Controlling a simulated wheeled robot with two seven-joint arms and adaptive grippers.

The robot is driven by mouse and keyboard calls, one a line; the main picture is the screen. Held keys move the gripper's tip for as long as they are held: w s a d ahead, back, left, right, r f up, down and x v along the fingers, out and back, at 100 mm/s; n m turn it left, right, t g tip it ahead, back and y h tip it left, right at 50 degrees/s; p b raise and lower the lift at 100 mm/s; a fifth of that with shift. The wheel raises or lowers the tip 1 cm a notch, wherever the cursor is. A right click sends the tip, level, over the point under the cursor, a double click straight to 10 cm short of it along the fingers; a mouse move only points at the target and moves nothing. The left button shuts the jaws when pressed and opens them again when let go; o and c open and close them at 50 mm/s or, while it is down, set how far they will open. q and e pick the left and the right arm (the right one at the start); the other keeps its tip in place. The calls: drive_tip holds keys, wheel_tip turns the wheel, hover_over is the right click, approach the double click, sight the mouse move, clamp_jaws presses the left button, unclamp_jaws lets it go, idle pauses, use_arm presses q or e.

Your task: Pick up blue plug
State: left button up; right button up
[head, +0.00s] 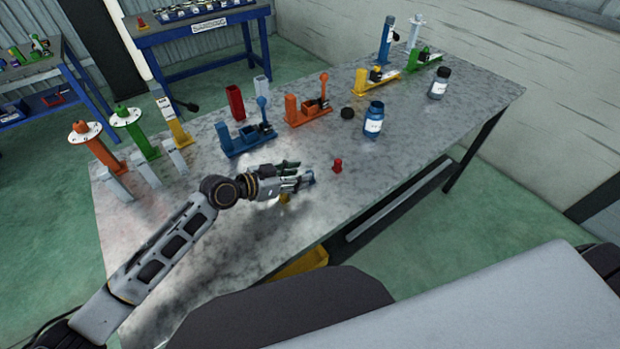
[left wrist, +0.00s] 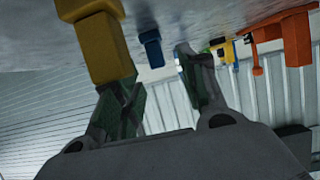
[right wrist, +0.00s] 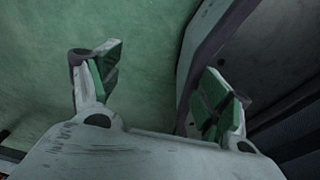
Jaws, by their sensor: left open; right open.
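The blue plug (left wrist: 150,48) is a small blue block on the grey table. In the left wrist view it lies ahead, between the lines of my left gripper's two fingers (left wrist: 155,85), which are open. In the head view only a bit of the blue plug (head: 309,177) shows at the tips of my left gripper (head: 300,180); the fingers hide the rest. A yellow plug (left wrist: 98,45) is close beside one finger; I cannot tell whether they touch. My right gripper (right wrist: 160,85) is open and empty, away from the table over the green floor.
A red plug (head: 337,166) stands just beyond my left gripper. Blue (head: 245,140) and orange (head: 306,110) lever fixtures stand farther back. The front right tabletop is clear.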

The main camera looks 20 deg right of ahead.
sight(311, 171)
use_arm(q)
drive_tip(key=shift+d, duration=0.1)
drive_tip(key=shift+w+d+f, duration=0.1)
drive_tip(key=shift+d+f, duration=0.1)
drive_tip(key=shift+d, duration=0.25)
drive_tip(key=shift+x, duration=1.15)
drive_tip(key=shift+w+d+f+b, duration=0.15)
drive_tip(key=shift+d+f+b, duration=0.15)
drive_tip(key=shift+d, duration=0.3)
drive_tip(key=shift+w+d+f, duration=0.1)
drive_tip(key=shift+d, duration=0.15)
use_arm(e)
drive_tip(key=shift+w+d+f, duration=0.1)
drive_tip(key=shift+w+f, duration=0.25)
drive_tip(key=shift+w, duration=0.05)
drive_tip(key=shift+w, duration=0.1)
use_arm(q)
drive_tip(key=c, duration=0.7)
use_arm(e)
drive_tip(key=shift+w, duration=0.25)
